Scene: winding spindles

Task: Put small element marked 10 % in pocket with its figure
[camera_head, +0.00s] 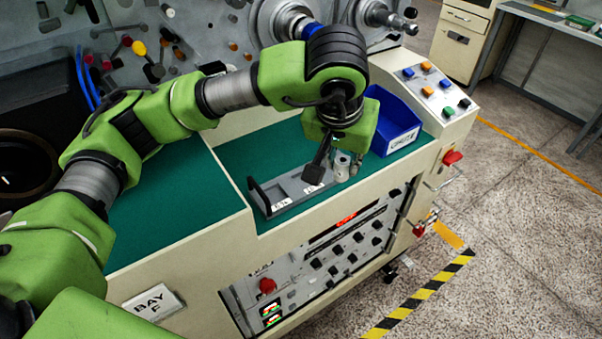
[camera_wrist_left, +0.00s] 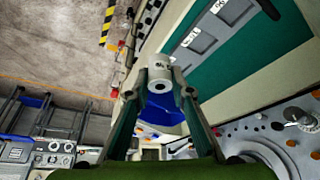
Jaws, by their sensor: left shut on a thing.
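My left gripper (camera_head: 335,170) is above the right end of a grey tray (camera_head: 262,207) on the green bench top. It is shut on a small grey metal cylinder (camera_wrist_left: 160,73), the small element, which has dark print on its side, too small to read for sure. The element also shows below the gripper in the head view (camera_head: 342,164). The tray also shows in the left wrist view (camera_wrist_left: 207,45). It has shallow pockets with white labels along the front edge, and a black handle at its left end. The gripper partly hides the tray's right part. My right gripper is not in view.
A blue bin (camera_head: 396,123) with a white label stands right behind the gripper. A control box with coloured buttons (camera_head: 432,84) is farther right. Spindles (camera_head: 292,22) stick out from the back panel. The green bench top left of the tray (camera_head: 180,185) is clear.

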